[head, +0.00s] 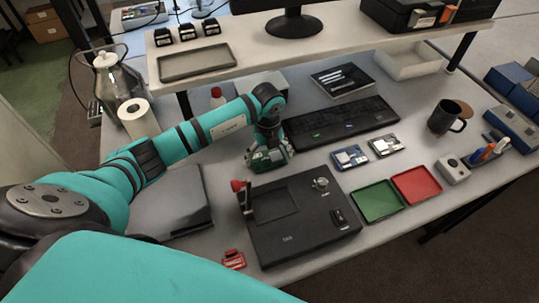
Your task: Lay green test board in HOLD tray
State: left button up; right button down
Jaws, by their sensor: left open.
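My left gripper (269,158) is open, pointing down at the back edge of a black test fixture (300,220). A dark green, board-like patch shows at its fingertips; I cannot tell whether it is the green test board or what it rests on. Two small boards lie right of the fixture: one with blue parts (350,157) and one paler (384,146). A green tray (378,201) and a red tray (416,185) lie side by side, both looking empty. No HOLD label is readable on either. My right gripper is not in view.
A keyboard (340,121) lies behind the fixture, a dark mug (445,117) at the right. A grey box (447,171) sits right of the red tray. A red clip-like item (233,259) lies at the front edge. A raised shelf (330,38) spans the back.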

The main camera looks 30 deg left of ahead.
pick_arm(q)
jog(key=shift+f, duration=0.15)
jog(key=shift+c, duration=0.3)
jog(key=c, duration=1)
